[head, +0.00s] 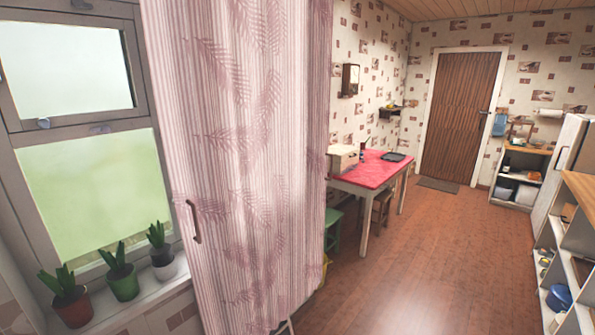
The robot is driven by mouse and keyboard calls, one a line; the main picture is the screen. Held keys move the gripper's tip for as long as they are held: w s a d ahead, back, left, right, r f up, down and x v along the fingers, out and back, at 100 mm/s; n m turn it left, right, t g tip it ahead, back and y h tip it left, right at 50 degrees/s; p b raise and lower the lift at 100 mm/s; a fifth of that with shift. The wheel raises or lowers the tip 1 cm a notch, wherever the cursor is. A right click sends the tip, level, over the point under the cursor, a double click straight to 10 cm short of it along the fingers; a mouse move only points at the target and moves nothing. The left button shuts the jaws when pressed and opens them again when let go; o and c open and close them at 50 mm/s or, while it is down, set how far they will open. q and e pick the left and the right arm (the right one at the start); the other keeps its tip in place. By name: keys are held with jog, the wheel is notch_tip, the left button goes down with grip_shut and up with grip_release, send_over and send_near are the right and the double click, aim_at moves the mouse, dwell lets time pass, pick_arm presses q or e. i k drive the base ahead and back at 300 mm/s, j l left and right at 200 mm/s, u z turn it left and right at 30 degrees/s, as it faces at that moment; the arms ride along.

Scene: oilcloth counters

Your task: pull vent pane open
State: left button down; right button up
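The vent pane (70,69) is the upper, smaller framed pane of the window at the far left in the head view. It appears to sit flush in its frame; I cannot tell whether it is latched. A small grey catch (44,122) is at its bottom edge, and another grey fitting (100,129) lies to the right on the rail below. The larger lower pane (95,190) is below that rail. Neither of my grippers is in view.
A pink striped curtain (240,130) hangs right of the window, with a brown handle-like piece (194,221) at its left edge. Potted plants, including a green pot (122,284), line the sill. A red-topped table (370,171) stands beyond; the floor (430,255) right of it is clear.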

aim_at(9, 107)
jog(key=u, duration=1.3)
